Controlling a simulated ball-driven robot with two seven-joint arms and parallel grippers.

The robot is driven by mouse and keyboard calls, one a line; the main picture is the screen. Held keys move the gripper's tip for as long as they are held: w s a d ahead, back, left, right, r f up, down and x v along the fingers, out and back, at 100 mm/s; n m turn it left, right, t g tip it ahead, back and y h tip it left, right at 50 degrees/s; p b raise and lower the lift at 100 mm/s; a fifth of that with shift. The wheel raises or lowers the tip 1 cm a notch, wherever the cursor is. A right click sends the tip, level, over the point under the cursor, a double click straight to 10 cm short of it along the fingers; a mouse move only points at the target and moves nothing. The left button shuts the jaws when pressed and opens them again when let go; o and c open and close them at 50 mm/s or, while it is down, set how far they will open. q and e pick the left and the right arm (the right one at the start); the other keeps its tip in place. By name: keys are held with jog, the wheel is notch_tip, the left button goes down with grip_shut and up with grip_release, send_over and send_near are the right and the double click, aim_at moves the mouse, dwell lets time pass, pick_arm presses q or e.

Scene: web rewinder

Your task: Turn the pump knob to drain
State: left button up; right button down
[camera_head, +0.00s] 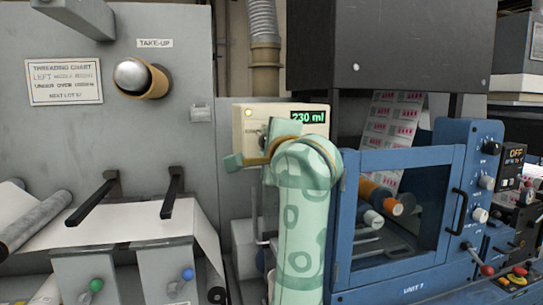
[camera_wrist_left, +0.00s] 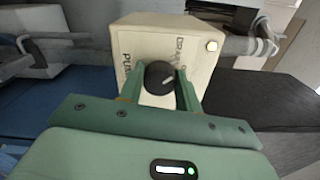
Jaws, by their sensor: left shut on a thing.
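The cream pump box (camera_head: 262,112) stands behind my arm in the head view and reads 230 ml on a green display. In the left wrist view its front face (camera_wrist_left: 140,42) carries a black round knob (camera_wrist_left: 157,71) with a pale pointer line. Lettering that looks like DRAIN is on the right of the knob, and a partly covered word starting PU is on the left. The pointer slants toward the DRAIN side. My left gripper (camera_wrist_left: 159,82) is shut on the knob, one finger on each side.
A small lamp (camera_wrist_left: 211,45) on the box is lit. A blue machine frame (camera_head: 400,160) with a window and handle stands close on the right. A grey panel with a take-up spindle (camera_head: 140,78) and black bars is on the left.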

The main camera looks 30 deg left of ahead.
pick_arm(q)
jog(key=shift+f+n, duration=0.2)
jog(key=shift+n, duration=0.1)
dwell(0.4)
jog(key=o, duration=1)
jog(key=shift+r, duration=0.15)
jog(key=shift+c, duration=0.2)
jog(key=shift+d, duration=0.1)
jog(key=p+v, duration=0.1)
jog(key=v, duration=1.5)
